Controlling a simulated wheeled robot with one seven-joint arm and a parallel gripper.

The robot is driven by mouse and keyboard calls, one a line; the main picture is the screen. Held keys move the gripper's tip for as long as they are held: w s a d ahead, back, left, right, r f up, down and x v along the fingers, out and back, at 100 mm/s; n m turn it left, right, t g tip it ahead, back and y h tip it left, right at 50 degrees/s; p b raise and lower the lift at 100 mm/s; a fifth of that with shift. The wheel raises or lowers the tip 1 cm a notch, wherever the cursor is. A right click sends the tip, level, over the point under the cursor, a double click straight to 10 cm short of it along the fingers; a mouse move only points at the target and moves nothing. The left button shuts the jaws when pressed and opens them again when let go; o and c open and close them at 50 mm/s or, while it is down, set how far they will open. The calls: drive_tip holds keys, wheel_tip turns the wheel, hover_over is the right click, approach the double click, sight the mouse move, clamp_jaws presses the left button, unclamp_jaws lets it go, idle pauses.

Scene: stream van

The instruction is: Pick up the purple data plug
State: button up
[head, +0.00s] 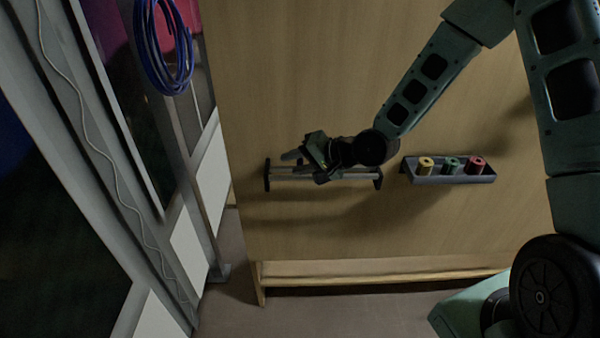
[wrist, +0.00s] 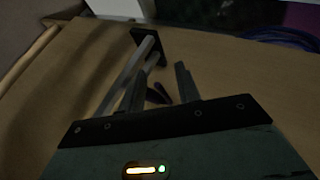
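A small dark purplish piece (wrist: 162,91), perhaps the purple data plug, shows between my finger bases in the wrist view. It is dim, and I cannot tell whether it touches a finger. In the head view I cannot make out the plug; my gripper hides that spot. My gripper (head: 298,156) is at the left part of a rail (head: 335,173) on the wooden panel. In the wrist view my gripper (wrist: 163,72) has its two fingers apart, with the rail (wrist: 145,50) running along the left finger.
Right of the rail a small dark tray (head: 440,179) holds a yellow spool (head: 426,165), a green spool (head: 451,164) and a red spool (head: 476,164). A blue cable coil (head: 165,50) hangs at upper left. A low wooden ledge (head: 380,275) runs below the panel.

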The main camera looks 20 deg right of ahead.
drive_tip(key=shift+w+a+f, duration=0.15)
drive_tip(key=shift+w+a, duration=0.05)
drive_tip(key=shift+w, duration=0.05)
clamp_jaws()
